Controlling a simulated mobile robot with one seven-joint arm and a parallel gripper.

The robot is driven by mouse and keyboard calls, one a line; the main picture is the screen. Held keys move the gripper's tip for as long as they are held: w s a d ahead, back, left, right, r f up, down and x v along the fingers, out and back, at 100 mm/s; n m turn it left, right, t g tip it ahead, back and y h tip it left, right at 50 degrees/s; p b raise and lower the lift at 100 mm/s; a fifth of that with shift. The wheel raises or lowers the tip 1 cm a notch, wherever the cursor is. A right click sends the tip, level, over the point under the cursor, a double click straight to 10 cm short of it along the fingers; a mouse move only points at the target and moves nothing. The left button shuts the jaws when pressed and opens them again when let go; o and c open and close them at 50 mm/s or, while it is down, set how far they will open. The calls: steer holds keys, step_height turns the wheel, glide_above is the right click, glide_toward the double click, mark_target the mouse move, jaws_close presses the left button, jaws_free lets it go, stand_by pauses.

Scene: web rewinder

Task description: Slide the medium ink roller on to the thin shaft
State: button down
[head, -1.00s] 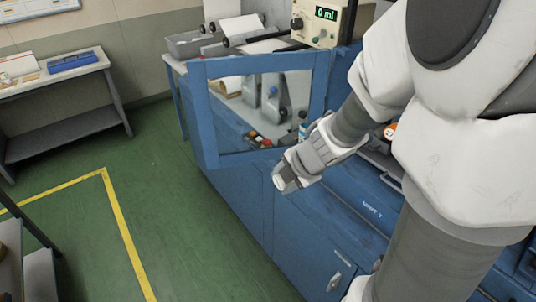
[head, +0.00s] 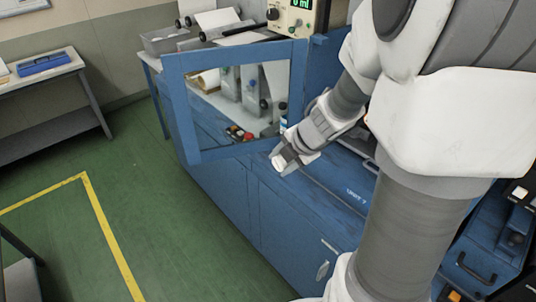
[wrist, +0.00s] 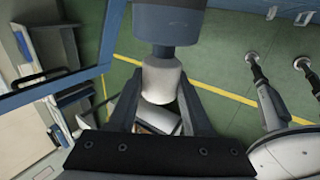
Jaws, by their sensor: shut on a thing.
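In the head view the roller is too small to make out clearly. I cannot pick out the thin shaft with certainty.
The blue-framed door (head: 181,112) with a clear pane stands open beside my gripper. Behind it, bottles and small pots sit on a white bench. The blue cabinet (head: 225,195) runs below. A side table (head: 45,78) holds a blue tray.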

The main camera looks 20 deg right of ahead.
steer(key=shift+w+d+r+b, duration=0.15)
steer(key=shift+w+d, duration=0.2)
steer(key=shift+d, duration=0.6)
steer(key=shift+w+d+f+b, duration=0.15)
steer(key=shift+w+d, duration=0.2)
steer(key=shift+d, duration=0.6)
steer(key=shift+w+d+p, duration=0.8)
steer(key=shift+d+p, duration=0.2)
steer(key=shift+d, duration=1.25)
steer(key=shift+w+d+p, duration=0.85)
steer(key=shift+d+p, duration=0.1)
steer(key=shift+d, duration=1.3)
steer(key=shift+w+d+p, duration=0.8)
steer(key=shift+d+p, duration=0.2)
steer(key=shift+d, duration=1.25)
steer(key=shift+c, duration=1.2)
jaws_free()
steer(key=v, duration=1.7)
steer(key=shift+r+p, duration=0.25)
steer(key=shift+p, duration=0.1)
